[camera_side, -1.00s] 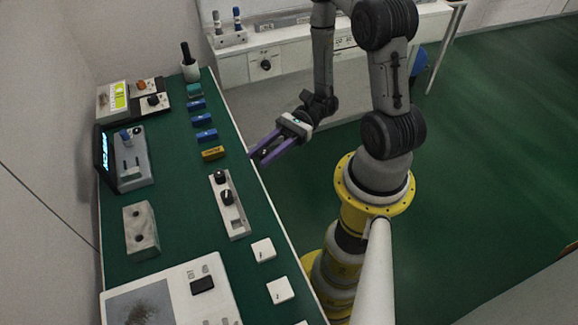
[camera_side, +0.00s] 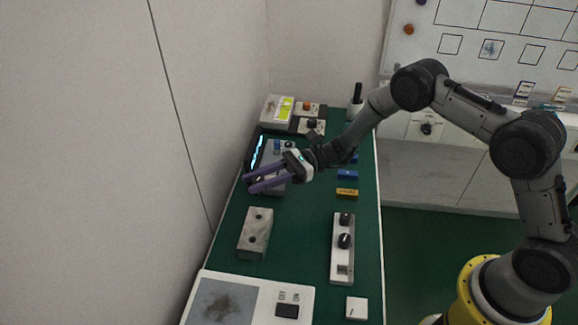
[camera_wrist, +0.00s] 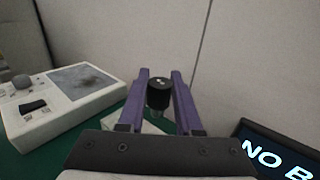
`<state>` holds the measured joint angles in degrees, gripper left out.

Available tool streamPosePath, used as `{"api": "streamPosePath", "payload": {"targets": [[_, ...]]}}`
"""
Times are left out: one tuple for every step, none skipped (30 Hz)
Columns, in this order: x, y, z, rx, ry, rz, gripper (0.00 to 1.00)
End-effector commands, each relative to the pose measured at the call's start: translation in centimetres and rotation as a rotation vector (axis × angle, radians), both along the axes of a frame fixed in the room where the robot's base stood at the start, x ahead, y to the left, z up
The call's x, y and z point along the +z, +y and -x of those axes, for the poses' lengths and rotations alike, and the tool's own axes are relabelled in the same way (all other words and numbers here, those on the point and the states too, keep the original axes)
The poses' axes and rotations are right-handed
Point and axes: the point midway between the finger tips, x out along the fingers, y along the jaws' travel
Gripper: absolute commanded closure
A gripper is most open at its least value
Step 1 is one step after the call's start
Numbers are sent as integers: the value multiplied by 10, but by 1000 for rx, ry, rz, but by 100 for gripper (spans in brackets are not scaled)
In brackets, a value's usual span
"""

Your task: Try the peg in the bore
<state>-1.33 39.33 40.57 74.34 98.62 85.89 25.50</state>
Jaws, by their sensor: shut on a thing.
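My gripper (camera_side: 251,183) is shut on a black-topped peg, which shows between the purple fingers in the wrist view (camera_wrist: 158,94). A lighter lower part shows under its black top. In the side view the peg is small and mostly hidden by the fingers. The grey block (camera_side: 247,247) with two dark bores lies on the green bench, nearer the camera than my gripper. The peg is apart from the block. A pale surface, partly hidden behind the peg, shows in the wrist view; I cannot tell whether it is the block.
A lit display (camera_side: 257,151) stands at the wall side; its visible text reads "NO B" in the wrist view (camera_wrist: 280,150). A grey fixture (camera_side: 270,158) stands beside it. A white panel (camera_side: 252,300) with a stained plate and a knobbed strip (camera_side: 342,262) lie nearer the camera.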

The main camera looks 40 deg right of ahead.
Motion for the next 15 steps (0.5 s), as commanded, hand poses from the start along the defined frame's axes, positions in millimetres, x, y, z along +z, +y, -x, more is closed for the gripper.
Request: {"api": "streamPosePath", "payload": {"targets": [[-1,7,4,15,0,0,100],[-2,10,5,20,0,0,100],[-2,12,7,26,-1,0,100],[-2,13,7,28,-1,0,100],[-2,14,8,30,-1,0,100],[-2,14,8,31,-1,0,100],[-2,15,8,31,-1,0,100],[-2,14,8,31,-1,0,100],[-2,14,8,31,-1,0,100],[-2,14,8,31,-1,0,100],[-2,14,8,31,-1,0,100],[-2,14,8,31,-1,0,100],[-2,14,8,31,-1,0,100],[-2,14,8,30,-1,0,100],[-1,14,8,30,-2,-1,100]]}}
